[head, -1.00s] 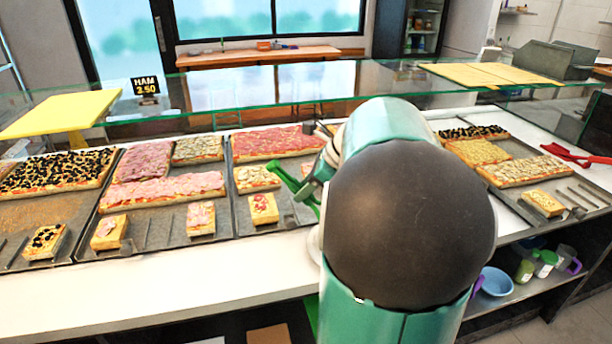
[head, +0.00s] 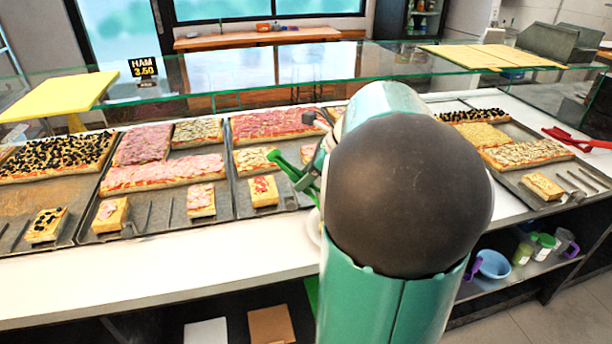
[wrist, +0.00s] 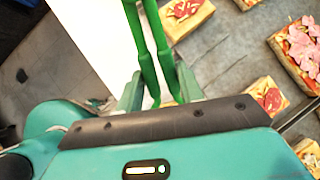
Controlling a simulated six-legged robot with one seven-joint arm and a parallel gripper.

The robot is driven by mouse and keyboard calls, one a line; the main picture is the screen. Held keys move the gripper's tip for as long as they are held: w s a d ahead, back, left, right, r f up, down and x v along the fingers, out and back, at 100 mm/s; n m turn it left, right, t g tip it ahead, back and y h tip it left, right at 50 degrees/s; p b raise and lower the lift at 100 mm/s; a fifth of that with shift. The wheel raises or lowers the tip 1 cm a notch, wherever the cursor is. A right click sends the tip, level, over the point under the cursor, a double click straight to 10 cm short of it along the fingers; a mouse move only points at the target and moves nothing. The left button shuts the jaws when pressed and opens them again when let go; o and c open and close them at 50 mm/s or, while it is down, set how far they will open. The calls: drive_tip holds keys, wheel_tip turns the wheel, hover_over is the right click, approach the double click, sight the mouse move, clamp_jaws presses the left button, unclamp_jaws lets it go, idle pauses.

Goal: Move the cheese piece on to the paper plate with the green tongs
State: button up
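My gripper (wrist: 158,92) is shut on the green tongs (wrist: 143,40), with the tong arms between its fingers. A small pale yellow piece (head: 542,186), probably the cheese piece, lies on the right tray, apart from the tongs. Other small topped pieces lie near the tongs, one with red topping (head: 264,190).
Metal trays with pizza slabs line the counter (head: 150,273), and a glass shelf (head: 230,97) runs above them. Red tongs (head: 575,138) lie at the right. A blue bowl (head: 494,265) and shakers (head: 545,245) stand on a lower shelf.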

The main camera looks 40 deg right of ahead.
wheel_tip(320, 180, up, 10)
idle(0.7)
